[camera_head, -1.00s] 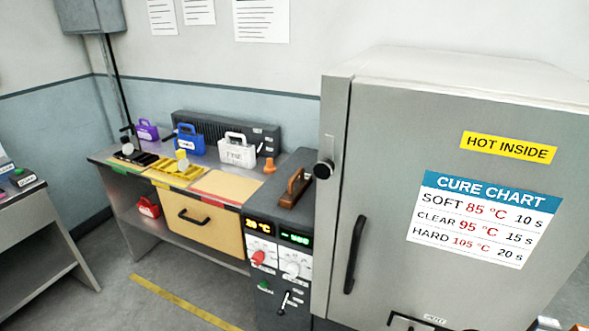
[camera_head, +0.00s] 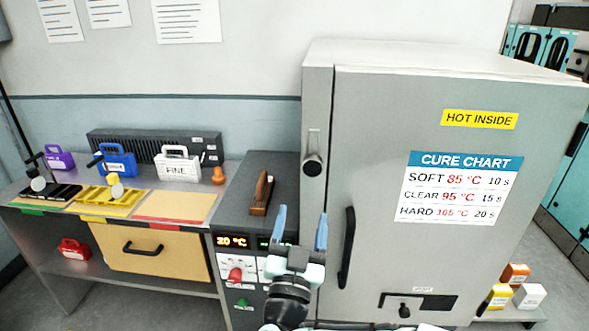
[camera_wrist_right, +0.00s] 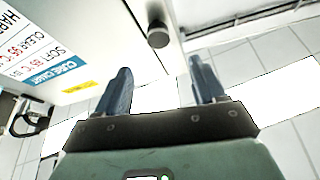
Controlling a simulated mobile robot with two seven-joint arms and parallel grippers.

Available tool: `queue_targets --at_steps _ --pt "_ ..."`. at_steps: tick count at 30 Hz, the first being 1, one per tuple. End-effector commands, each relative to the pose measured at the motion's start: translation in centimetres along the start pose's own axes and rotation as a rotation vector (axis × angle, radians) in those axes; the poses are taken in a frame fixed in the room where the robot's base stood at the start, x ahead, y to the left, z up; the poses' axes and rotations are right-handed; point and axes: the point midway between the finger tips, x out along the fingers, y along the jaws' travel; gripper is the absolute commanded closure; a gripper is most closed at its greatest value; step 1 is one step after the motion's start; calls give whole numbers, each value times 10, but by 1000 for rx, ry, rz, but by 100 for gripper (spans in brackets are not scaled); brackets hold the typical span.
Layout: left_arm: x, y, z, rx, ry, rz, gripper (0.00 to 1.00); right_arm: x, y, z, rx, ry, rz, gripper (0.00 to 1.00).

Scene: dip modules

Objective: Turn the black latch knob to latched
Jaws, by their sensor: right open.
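The black latch knob (camera_head: 312,165) is a round knob on a plate at the left edge of the grey oven door (camera_head: 375,130). It also shows in the right wrist view as a dark round knob (camera_wrist_right: 158,34), at the top, beyond and between the fingertips. My right gripper (camera_head: 301,215) is open and empty, with blue fingers pointing up, below the knob and apart from it. Its two fingers (camera_wrist_right: 160,78) also show spread in the wrist view. My left gripper is not in view.
A long black door handle (camera_head: 347,248) stands just right of my right gripper. A control panel (camera_head: 237,275) with displays and knobs is to its left. A brown wooden-handled object (camera_head: 262,193) sits on top of the panel cabinet. A bench with several coloured cases is farther left.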

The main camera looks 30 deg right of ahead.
Motion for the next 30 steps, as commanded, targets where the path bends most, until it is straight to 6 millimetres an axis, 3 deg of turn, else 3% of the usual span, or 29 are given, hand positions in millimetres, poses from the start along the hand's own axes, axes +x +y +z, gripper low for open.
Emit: queue_targets --at_steps 5,19,24,30 --pt "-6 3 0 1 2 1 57 18 1 -3 0 4 6 31" --pt "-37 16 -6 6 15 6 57 111 0 -3 -1 3 4 31" --pt "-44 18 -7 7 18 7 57 128 0 -2 -1 2 1 31" --pt "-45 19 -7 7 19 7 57 133 0 0 -1 1 0 31"
